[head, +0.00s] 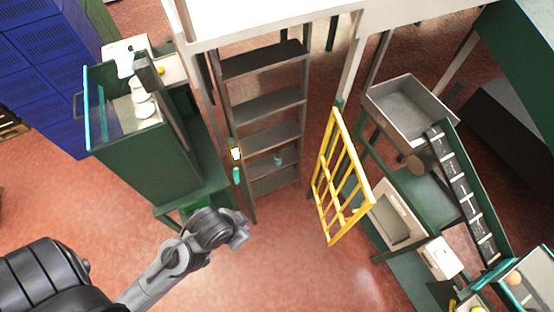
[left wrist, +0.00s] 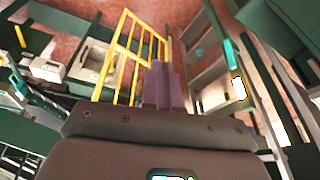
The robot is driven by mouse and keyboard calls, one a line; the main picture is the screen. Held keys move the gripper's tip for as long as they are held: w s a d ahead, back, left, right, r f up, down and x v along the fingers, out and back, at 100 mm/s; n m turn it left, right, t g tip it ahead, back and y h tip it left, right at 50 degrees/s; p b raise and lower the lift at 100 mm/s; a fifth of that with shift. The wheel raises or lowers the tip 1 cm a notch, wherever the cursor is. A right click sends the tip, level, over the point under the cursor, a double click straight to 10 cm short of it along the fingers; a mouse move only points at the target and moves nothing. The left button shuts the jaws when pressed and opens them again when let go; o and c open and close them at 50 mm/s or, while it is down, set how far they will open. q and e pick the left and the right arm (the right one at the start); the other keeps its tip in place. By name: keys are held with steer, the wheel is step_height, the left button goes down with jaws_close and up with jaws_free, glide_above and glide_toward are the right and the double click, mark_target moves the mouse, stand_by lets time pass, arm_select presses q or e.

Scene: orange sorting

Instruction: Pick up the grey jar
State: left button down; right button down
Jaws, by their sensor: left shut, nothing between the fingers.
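A small grey-blue item (head: 278,160) sits on one of the lower steps of the dark stairs in the head view. It may be the grey jar, but it is too small to be sure. My right gripper is in neither view.
Dark stairs (head: 262,100) rise between white posts. A yellow gate (head: 341,178) stands open to their right. A green cabinet (head: 140,165) with white items on top is at left. A grey sink (head: 407,103) and a green conveyor are at right. Red floor lies clear between.

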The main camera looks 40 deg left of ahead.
arm_select(q)
steer(key=shift+c, duration=0.7)
jaws_free()
